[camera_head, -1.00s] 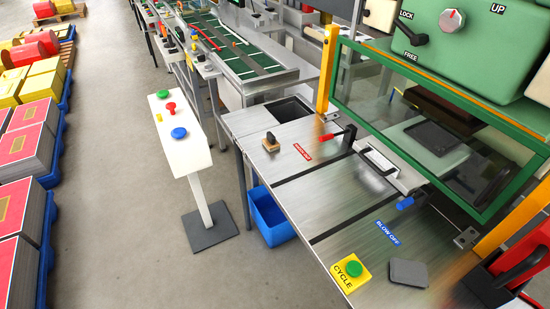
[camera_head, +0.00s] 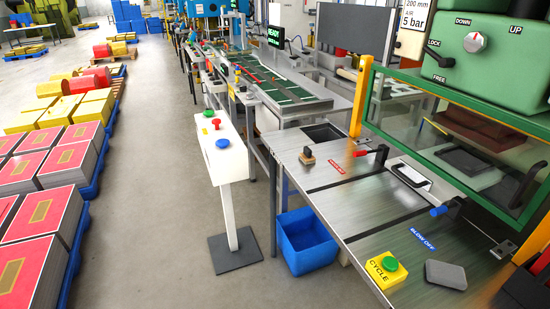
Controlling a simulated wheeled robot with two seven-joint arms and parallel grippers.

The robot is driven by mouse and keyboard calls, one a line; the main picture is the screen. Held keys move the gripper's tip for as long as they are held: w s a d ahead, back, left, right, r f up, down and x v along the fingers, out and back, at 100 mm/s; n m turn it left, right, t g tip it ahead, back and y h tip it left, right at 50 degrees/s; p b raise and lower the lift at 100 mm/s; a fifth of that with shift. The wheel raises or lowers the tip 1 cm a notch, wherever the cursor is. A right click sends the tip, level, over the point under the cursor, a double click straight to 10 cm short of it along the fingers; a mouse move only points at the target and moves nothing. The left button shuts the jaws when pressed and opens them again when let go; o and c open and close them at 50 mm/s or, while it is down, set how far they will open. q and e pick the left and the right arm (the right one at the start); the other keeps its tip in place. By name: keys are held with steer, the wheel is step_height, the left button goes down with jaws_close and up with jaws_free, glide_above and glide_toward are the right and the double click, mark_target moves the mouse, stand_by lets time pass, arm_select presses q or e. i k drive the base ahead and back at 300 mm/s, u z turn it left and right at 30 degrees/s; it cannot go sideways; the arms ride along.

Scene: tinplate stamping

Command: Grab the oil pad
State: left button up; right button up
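A small tan block with a dark knob on top (camera_head: 308,157) stands on the steel bench (camera_head: 370,208), near its far left corner and in front of a square opening. It looks like a hand-held pad. A flat grey pad-like piece with rounded corners (camera_head: 446,274) lies near the bench's front, right of the yellow CYCLE button box (camera_head: 386,269). No label shows which one is the oil pad. Neither of my grippers is in view, and nothing touches either piece.
A green press with a clear guard (camera_head: 470,125) stands along the bench's right side. A red-handled lever (camera_head: 372,153) and a blue-handled one (camera_head: 447,207) stick up. A white button pedestal (camera_head: 221,150) and blue bin (camera_head: 305,240) stand left. The grey floor aisle is clear.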

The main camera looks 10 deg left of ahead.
mark_target(306, 157)
steer(key=u, duration=1.55)
steer(key=i, duration=1.1)
steer(key=z, duration=1.7)
